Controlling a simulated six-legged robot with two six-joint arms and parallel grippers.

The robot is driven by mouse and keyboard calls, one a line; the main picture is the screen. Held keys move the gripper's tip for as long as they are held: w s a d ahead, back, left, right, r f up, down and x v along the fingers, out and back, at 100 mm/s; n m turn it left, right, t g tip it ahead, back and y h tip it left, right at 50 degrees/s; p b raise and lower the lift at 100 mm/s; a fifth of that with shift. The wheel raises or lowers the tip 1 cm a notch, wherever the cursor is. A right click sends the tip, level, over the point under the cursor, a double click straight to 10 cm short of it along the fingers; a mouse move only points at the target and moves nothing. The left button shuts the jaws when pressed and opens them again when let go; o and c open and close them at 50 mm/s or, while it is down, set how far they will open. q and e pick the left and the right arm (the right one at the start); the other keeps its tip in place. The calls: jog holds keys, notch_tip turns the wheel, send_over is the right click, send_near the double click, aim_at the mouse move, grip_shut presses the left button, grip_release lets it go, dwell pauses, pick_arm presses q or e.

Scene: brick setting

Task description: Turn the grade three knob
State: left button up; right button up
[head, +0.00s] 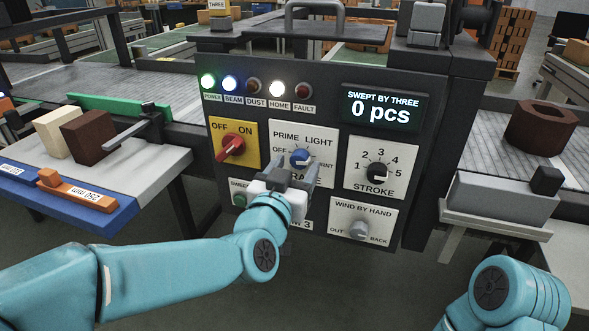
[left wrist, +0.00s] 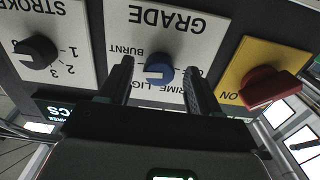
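The blue grade knob (head: 299,157) sits on a white plate in the middle of the dark control panel. The plate reads PRIME, LIGHT, OFF and BURNT, with GRADE partly covered by my gripper. My left gripper (head: 294,170) is at this plate, just below the knob. The left wrist view shows the knob (left wrist: 159,72) upside down between the two spread fingers (left wrist: 158,66), with a gap on each side. The gripper is open. I cannot tell where the knob points. My right gripper is out of view; only part of my right arm shows.
Nearby are a red OFF/ON switch (head: 231,148), a black stroke knob (head: 377,172), a grey wind-by-hand knob (head: 360,230) and a green button (head: 239,200). The display (head: 381,107) reads 0 pcs. A tray (head: 150,177) with blocks stands left, a grey box (head: 500,200) right.

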pick_arm(q)
jog(key=v, duration=1.6)
jog(key=shift+p, duration=0.35)
jog(key=shift+s+a, duration=0.1)
jog(key=shift+a, duration=0.05)
